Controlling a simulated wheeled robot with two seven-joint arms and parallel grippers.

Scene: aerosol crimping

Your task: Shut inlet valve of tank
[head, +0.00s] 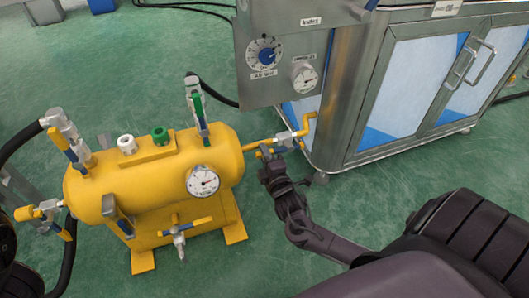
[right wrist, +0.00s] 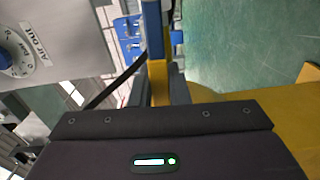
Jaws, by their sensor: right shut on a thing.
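The yellow tank (head: 155,180) stands on the floor at left, with valves at both ends, on top and in front. No label marks which one is the inlet. My right gripper (head: 265,154) is at the pipe and valve (head: 288,141) off the tank's right end. In the right wrist view, my right gripper (right wrist: 161,92) is shut on a narrow valve handle (right wrist: 157,72), yellow near the fingers and blue farther out. The fingers partly hide the handle. My left gripper is not in view.
A steel cabinet (head: 345,100) with a control panel (head: 285,50) stands close behind the right-end valve. A round gauge (head: 202,181) sits on the tank's front. Black hoses (head: 70,265) run at left. Green floor is free in front of the tank.

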